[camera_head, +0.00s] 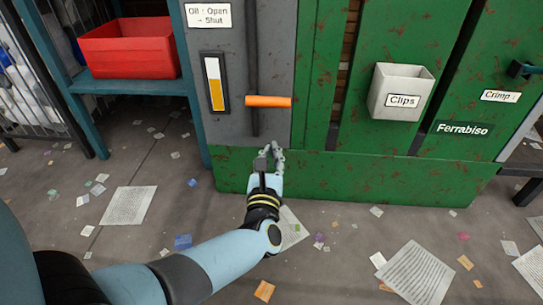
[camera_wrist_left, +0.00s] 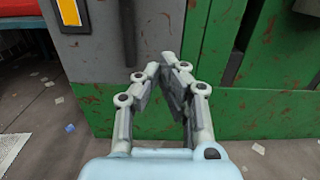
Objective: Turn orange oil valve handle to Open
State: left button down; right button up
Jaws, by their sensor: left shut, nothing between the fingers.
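The orange valve handle (camera_head: 268,101) lies horizontal, crossing a dark vertical pipe (camera_head: 252,60) on the grey panel of the green machine. A label (camera_head: 208,15) above left reads "Oil - Open - Shut". My left gripper (camera_head: 271,147) is below the handle, apart from it, in front of the machine's lower green part. In the left wrist view the left gripper (camera_wrist_left: 168,68) has its fingertips together with nothing between them. The handle is not visible in the wrist view, though part of the dark pipe (camera_wrist_left: 128,30) is. My right gripper is not in view.
A gauge with a yellow column (camera_head: 214,82) is left of the pipe. A grey "Clips" box (camera_head: 400,92) juts from the green front at right. A red bin (camera_head: 128,47) sits on a blue shelf. Papers (camera_head: 128,206) and scraps litter the floor.

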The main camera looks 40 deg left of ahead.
pick_arm(q)
jog(key=w+a+r, duration=0.3)
jog(key=w+r, duration=0.1)
jog(key=w, duration=0.2)
jog(key=shift+a, duration=0.35)
jog(key=shift+w+d+r+n, duration=0.1)
jog(key=shift+d+r+n, duration=0.1)
jog(key=shift+r+n, duration=0.3)
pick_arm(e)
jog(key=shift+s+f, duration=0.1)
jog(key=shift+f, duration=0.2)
